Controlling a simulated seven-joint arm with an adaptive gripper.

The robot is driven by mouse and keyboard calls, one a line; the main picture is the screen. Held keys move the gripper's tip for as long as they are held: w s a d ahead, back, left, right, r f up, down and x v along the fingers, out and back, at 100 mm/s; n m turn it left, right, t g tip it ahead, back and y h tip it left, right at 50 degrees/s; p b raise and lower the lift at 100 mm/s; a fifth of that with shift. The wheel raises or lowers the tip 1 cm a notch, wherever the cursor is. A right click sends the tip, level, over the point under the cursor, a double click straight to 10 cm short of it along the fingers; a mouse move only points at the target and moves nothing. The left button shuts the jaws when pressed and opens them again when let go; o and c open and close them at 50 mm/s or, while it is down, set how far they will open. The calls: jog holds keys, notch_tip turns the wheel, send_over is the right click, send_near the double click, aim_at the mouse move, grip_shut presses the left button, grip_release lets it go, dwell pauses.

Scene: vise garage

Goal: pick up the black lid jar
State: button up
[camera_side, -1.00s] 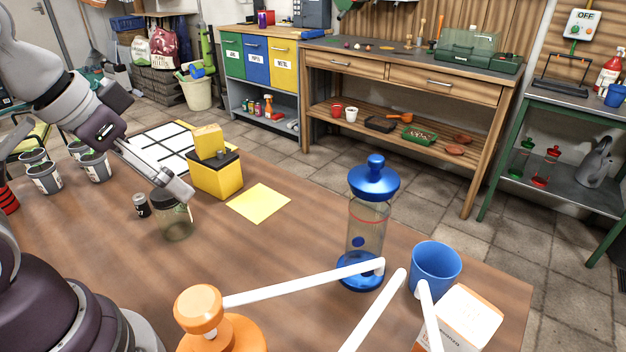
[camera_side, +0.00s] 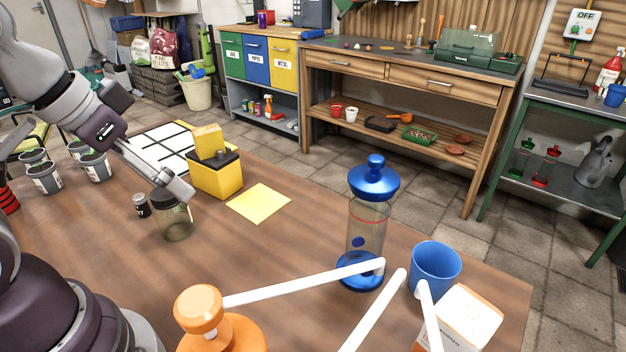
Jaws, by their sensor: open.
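A clear, greenish glass jar (camera_side: 176,224) with a dark lid stands on the wooden table at the left. Its lid is mostly hidden by my gripper (camera_side: 172,190). My gripper reaches down from the upper left, with its fingers at the jar's lid. The fingers are open; I cannot tell whether they touch the lid. A smaller black container (camera_side: 141,206) with a pale label stands just left of the jar.
A yellow box (camera_side: 217,180) with a black top stands close behind the jar, beside a yellow sheet (camera_side: 258,203). Grey cups (camera_side: 95,165) stand further left. A tall blue-lidded dispenser (camera_side: 366,230), blue cup (camera_side: 435,268) and orange-topped dispenser (camera_side: 225,335) are right and front.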

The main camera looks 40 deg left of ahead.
jog(key=shift+o, duration=0.6)
jog(key=n+g, duration=0.5)
jog(key=n, duration=1.3)
send_near(165, 192)
jog(key=shift+w+d+f, duration=0.55)
jog(key=shift+d+f, duration=0.2)
jog(key=shift+d, duration=0.05)
jog(key=shift+s+a+f+n+g, duration=0.1)
jog(key=shift+a+f+n+g, duration=0.05)
jog(key=shift+a+f+n, duration=0.3)
jog(key=shift+a+f+n+g, duration=0.15)
jog(key=shift+a+f+n, duration=0.1)
jog(key=shift+f, duration=0.3)
notch_tip(165, 192, down, 9)
jog(key=shift+s+a+f, duration=0.15)
jog(key=shift+s+f, duration=0.05)
jog(key=c, duration=1.3)
